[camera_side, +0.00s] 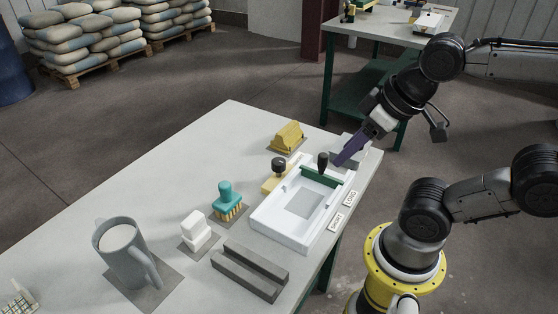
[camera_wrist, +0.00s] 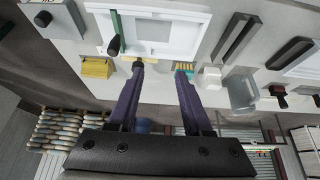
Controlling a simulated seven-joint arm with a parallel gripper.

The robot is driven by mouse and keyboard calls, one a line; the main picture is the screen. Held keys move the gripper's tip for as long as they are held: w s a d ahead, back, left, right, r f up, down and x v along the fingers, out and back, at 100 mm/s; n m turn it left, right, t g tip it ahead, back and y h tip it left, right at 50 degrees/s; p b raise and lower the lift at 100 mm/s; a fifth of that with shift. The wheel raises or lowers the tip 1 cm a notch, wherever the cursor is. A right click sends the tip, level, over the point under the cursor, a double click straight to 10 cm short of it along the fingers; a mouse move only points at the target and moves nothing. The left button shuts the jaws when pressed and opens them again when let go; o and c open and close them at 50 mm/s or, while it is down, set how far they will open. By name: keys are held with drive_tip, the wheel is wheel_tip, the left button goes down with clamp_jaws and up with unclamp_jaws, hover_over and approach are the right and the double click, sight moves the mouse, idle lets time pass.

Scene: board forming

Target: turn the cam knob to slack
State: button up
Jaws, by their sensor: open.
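A black knob (camera_wrist: 43,18) sits on a pale grey block (camera_wrist: 58,14) at the upper left of the wrist view. It looks like the cam knob, but I cannot read any slack marking or its setting. In the side view the grey block (camera_side: 369,163) is partly behind my gripper, and its knob is hidden. My gripper (camera_wrist: 160,70) has two purple fingers, spread apart with nothing between them. In the side view my gripper (camera_side: 338,162) hangs tilted above the far right end of the bench, near the block. I see no contact with the knob.
A white frame (camera_side: 262,220) holds a green bar (camera_side: 313,175) with an upright black handle (camera_side: 323,160) close to my fingers. A black-knobbed tool (camera_side: 278,165), yellow block (camera_side: 287,137), teal brush (camera_side: 226,198), white block (camera_side: 196,231) and grey mug (camera_side: 122,255) stand nearby.

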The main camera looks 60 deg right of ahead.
drive_tip(key=shift+o, duration=0.3)
drive_tip(key=shift+o, duration=1.8)
drive_tip(key=shift+m, duration=0.4)
drive_tip(key=w+r+m+g, duration=0.1)
drive_tip(key=w+r+m, duration=0.3)
drive_tip(key=m, duration=0.4)
drive_tip(key=m+g, duration=0.5)
drive_tip(key=m, duration=0.4)
hover_over(279, 161)
wheel_tip(279, 161, down, 5)
wheel_tip(279, 161, down, 14)
